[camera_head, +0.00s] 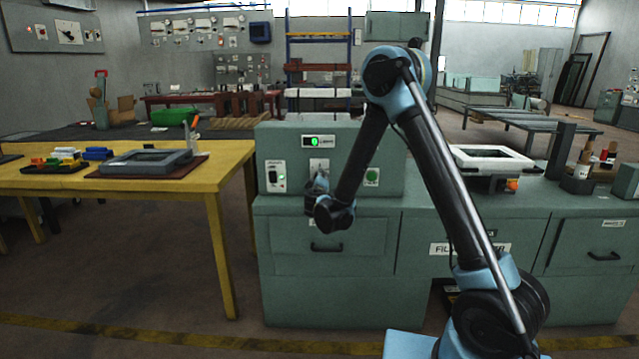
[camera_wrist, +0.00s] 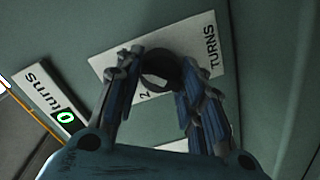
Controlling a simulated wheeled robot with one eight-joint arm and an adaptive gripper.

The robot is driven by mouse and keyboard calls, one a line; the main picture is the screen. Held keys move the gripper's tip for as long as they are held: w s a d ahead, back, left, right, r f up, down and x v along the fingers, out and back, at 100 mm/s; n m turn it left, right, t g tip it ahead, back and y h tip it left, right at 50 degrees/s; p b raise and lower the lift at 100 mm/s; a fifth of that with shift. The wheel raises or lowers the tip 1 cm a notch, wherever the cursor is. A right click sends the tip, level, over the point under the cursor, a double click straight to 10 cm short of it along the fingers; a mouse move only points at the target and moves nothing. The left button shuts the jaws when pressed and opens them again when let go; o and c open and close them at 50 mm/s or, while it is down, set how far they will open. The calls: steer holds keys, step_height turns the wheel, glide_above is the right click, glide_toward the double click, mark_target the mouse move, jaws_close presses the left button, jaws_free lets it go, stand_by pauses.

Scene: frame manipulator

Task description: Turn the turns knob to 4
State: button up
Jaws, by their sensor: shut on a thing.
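The turns knob (camera_wrist: 160,66) is a dark round knob on a white plate (camera_wrist: 205,45) marked TURNS in the wrist view. A "2" shows on the plate beside it; other marks are hidden by my fingers. My gripper (camera_wrist: 157,80) has one finger on each side of the knob and is shut on it. In the head view my gripper (camera_head: 318,184) is at the panel front and hides the knob. The turns display (camera_wrist: 62,110) shows a green 0 in the wrist view; it also shows lit green in the head view (camera_head: 318,141).
A yellow table (camera_head: 215,165) stands at left.

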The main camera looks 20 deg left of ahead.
steer(key=shift+m, duration=0.6)
steer(key=o, duration=1.1)
steer(key=v, duration=1.2)
steer(key=shift+w+d, duration=0.1)
